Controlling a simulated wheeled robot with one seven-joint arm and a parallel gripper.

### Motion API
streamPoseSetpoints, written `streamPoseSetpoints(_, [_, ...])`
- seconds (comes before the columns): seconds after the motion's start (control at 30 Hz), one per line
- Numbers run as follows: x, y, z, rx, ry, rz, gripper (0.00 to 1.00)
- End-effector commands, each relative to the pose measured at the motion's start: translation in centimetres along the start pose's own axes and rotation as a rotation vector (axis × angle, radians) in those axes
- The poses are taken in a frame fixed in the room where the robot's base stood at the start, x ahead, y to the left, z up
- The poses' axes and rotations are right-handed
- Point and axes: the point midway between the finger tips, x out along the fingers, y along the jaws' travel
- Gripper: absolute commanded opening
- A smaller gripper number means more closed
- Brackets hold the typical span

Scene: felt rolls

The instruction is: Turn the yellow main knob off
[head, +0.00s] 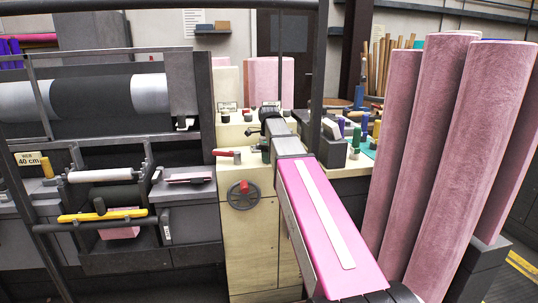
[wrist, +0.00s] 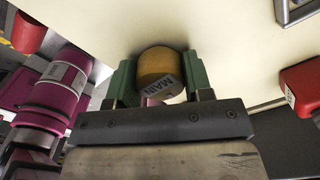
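The yellow main knob (wrist: 160,72) shows in the wrist view, set against a cream panel (wrist: 235,45). Its end carries a label reading MAIN, which sits tilted. My gripper (wrist: 160,80) has one green finger on each side of the knob. Both fingers appear to press against its sides. In the head view my pink arm reaches forward to the cream cabinet (head: 250,250), and I cannot make out the knob there.
In the wrist view a red part (wrist: 302,85) is to the right and a magenta cylinder (wrist: 62,85) to the left. In the head view a handwheel (head: 243,195) is on the cabinet front, and tall pink felt rolls (head: 465,150) stand close right of my arm.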

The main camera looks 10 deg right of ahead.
Motion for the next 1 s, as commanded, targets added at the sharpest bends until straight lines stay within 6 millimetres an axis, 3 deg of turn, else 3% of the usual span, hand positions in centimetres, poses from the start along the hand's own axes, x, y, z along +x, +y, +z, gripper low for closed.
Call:
streamPoseSetpoints(0.7, [0.08,0.01,-0.01,-0.730,0.000,0.000,0.14])
streamPoseSetpoints(1.0, [0.11,0.02,-0.02,-0.776,0.000,0.000,0.14])
